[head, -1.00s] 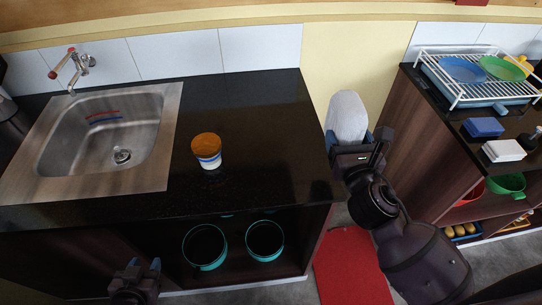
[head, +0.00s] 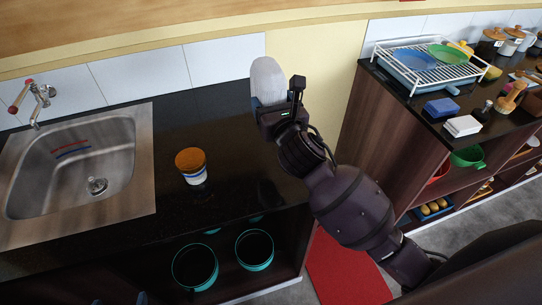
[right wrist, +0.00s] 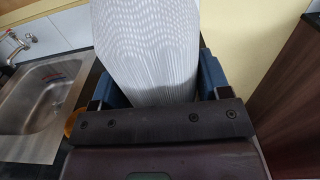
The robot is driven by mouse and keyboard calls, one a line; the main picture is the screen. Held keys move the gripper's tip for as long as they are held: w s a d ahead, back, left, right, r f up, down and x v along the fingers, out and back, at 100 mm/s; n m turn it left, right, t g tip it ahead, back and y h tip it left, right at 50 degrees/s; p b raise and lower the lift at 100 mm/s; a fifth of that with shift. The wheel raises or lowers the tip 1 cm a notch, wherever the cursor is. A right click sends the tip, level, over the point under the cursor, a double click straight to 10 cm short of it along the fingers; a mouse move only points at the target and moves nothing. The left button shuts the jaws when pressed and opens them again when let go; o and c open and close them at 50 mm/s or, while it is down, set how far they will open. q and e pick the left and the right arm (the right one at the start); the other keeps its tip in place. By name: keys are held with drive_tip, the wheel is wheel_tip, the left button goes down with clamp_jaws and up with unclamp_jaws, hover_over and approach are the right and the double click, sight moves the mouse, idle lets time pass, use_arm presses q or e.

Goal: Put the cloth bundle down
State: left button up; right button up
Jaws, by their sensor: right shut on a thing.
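The cloth bundle (head: 267,80) is a pale grey-white, rounded roll. My right gripper (head: 268,104) is shut on its lower end and holds it upright over the back right part of the black counter (head: 228,135). In the right wrist view the bundle (right wrist: 148,45) fills the space between the two blue fingers (right wrist: 158,82). I cannot tell whether the bundle touches the counter. Of my left gripper (head: 141,298), only what seem to be its tips show at the bottom edge of the head view.
An orange, white and blue cup (head: 191,166) stands on the counter, with a steel sink (head: 80,170) to its left. Teal pots (head: 195,268) sit on the shelf below. Across a gap with a red mat (head: 340,270), another counter holds a dish rack (head: 425,72) and sponges.

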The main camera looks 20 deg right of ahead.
wheel_tip(320, 180, down, 13)
drive_tip(key=b, duration=0.3)
drive_tip(key=shift+f, duration=0.1)
wheel_tip(320, 180, down, 4)
drive_tip(key=shift+f+b, duration=0.1)
drive_tip(key=shift+b, duration=0.45)
drive_tip(key=o, duration=1)
drive_tip(key=shift+c, duration=0.2)
